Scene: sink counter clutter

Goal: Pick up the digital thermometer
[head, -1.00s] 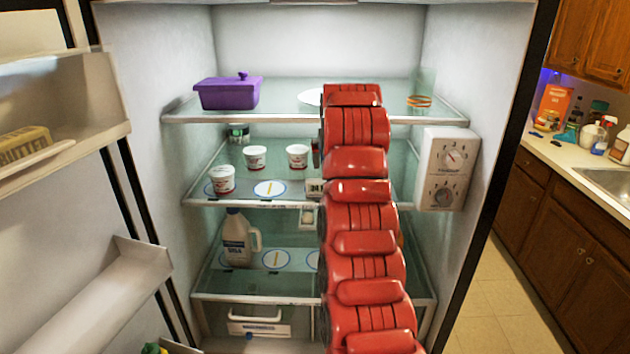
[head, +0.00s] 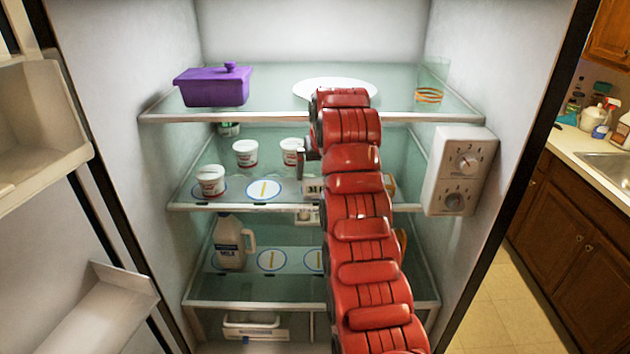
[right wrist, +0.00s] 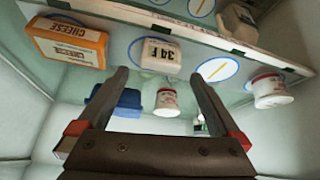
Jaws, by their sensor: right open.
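The digital thermometer (right wrist: 155,57) is a small white block with a "34 F" display. It sits on a blue-ringed spot of the fridge's middle shelf and shows upside down in the right wrist view. In the head view the thermometer (head: 313,188) is partly hidden by my red right arm. My right gripper (right wrist: 159,76) is open and empty, its two fingers pointing toward the thermometer, apart from it. In the head view only a small dark part of the right gripper (head: 308,157) shows, beside the arm and above the thermometer. My left gripper is not in view.
An orange cheese box (right wrist: 68,42) stands beside the thermometer. White cups (head: 245,153) stand on the same shelf to its left. A purple dish (head: 212,88) and white plate (head: 310,90) are on the shelf above. A milk jug (head: 230,243) is below. A dial box (head: 460,172) juts from the right wall.

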